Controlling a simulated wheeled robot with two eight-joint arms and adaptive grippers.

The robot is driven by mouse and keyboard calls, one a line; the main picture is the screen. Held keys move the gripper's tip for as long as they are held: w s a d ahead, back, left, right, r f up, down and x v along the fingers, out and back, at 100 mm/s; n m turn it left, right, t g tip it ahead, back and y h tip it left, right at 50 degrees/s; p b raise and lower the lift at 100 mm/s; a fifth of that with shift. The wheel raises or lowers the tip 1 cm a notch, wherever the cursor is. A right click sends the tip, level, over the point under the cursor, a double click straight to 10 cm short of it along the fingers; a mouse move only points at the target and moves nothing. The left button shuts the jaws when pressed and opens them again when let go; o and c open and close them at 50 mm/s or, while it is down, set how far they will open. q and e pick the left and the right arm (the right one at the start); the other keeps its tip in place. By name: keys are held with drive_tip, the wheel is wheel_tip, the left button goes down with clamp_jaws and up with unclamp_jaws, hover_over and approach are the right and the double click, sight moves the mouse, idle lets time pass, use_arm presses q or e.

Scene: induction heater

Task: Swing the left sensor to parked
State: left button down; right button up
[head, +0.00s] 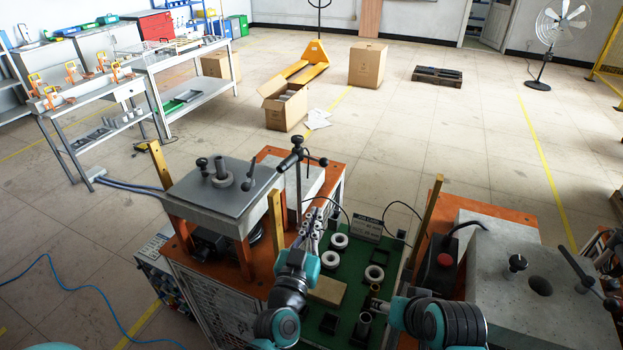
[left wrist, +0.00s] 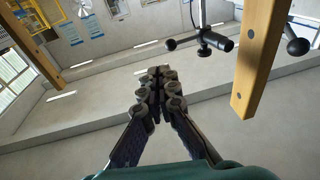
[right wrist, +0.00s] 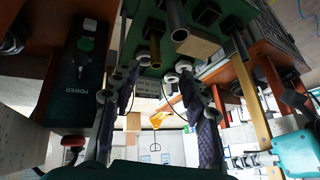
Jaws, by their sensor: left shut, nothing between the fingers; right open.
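The left sensor is a black swing arm (head: 297,156) with ball knobs on an upright post, standing beside the left heater's grey plate (head: 213,186). In the left wrist view the sensor arm (left wrist: 216,40) shows upper right, beyond my fingers. My left gripper (head: 314,218) is shut and empty, below and slightly right of the sensor, apart from it in the left wrist view. Its closed fingertips (left wrist: 160,76) point up there. My right gripper (right wrist: 155,80) is open over the green tray area, with no object visibly held between its fingers.
A brass-coloured upright bar (left wrist: 261,55) stands close right of my left fingers. The green tray (head: 345,262) holds several white rings. The right heater (head: 505,290) and a red button (head: 445,260) are at the right. Open floor lies beyond.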

sight(326, 166)
use_arm(q)
drive_tip(key=shift+n+t+y, duration=0.4)
drive_tip(key=shift+n+y, duration=0.1)
drive_tip(key=shift+y, duration=0.1)
drive_tip(key=x, duration=0.4)
drive_tip(key=b+x, duration=0.1)
drive_tip(key=x, duration=0.4)
drive_tip(key=a+b+x, duration=0.1)
drive_tip(key=x, duration=0.3)
drive_tip(key=shift+w, duration=0.45)
use_arm(e)
drive_tip(key=f, duration=0.1)
drive_tip(key=s+d+f+n, duration=0.1)
drive_tip(key=d+f+n+h, duration=0.1)
drive_tip(key=shift+s+f+t, duration=0.25)
drive_tip(key=shift+s+t, duration=0.05)
use_arm(q)
drive_tip(key=shift+w+d+r, duration=0.15)
drive_tip(key=shift+w+d, duration=0.4)
drive_tip(key=shift+w, duration=0.3)
drive_tip(key=shift+s+a+r, duration=0.1)
use_arm(e)
drive_tip(key=shift+s+a+r, duration=0.2)
drive_tip(key=shift+f, duration=0.1)
